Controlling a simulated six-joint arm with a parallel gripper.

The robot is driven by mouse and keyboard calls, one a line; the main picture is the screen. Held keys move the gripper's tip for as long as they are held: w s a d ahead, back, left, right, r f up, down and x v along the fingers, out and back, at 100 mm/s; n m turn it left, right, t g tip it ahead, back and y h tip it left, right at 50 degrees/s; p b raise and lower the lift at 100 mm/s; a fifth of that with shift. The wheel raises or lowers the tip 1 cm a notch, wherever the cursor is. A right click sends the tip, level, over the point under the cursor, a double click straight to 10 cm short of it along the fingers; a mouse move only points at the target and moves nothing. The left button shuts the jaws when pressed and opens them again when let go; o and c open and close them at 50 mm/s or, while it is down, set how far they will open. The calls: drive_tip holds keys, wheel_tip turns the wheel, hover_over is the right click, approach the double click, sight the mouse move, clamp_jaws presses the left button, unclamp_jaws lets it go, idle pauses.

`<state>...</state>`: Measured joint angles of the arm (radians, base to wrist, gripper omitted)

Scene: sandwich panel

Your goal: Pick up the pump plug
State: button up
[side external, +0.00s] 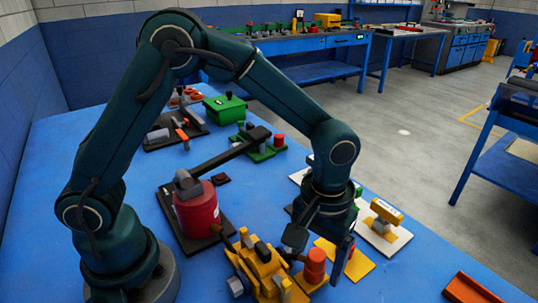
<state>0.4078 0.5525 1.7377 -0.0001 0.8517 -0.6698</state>
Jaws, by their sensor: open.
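My gripper (318,250) points down at the front middle of the blue table, its fingers apart. Just below and between the fingers stands a small red cylindrical plug (315,266) on an orange base, beside a yellow mechanism (262,268). The plug looks apart from the fingers, but contact is hard to judge from this angle. I cannot tell for certain whether this is the pump plug. A red pump-like cylinder (196,212) with a long black lever (232,148) stands on a dark plate to the left.
A yellow plate (352,262) lies right of the gripper. A yellow and grey part (386,214) sits on a white plate behind it. Green parts (225,107) and another red cylinder (279,141) stand farther back. A red-brown block (470,290) lies at the front right, with clear blue table around it.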

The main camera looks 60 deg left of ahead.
drive_tip(key=shift+f, duration=0.7)
clamp_jaws()
